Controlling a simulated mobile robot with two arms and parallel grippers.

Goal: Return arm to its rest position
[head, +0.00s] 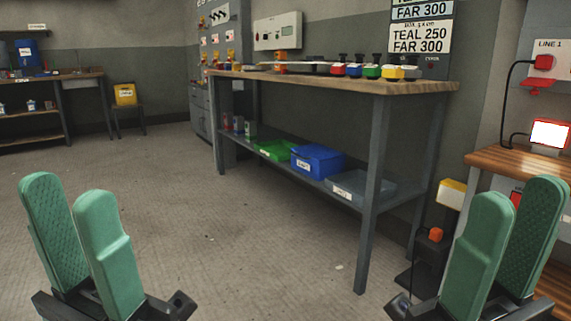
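My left gripper (84,236) is at the lower left, its two green padded fingers pointing up and standing apart with nothing between them. My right gripper (510,236) is at the lower right, its green fingers also apart and empty. Most of both arms is out of view below the frame.
A workbench (420,88) with small coloured items on top stands ahead. Its lower shelf holds a green tray (275,150), a blue bin (318,161) and a grey bin (360,188). A wooden table (520,162) is at the right. The floor (200,210) at left is clear.

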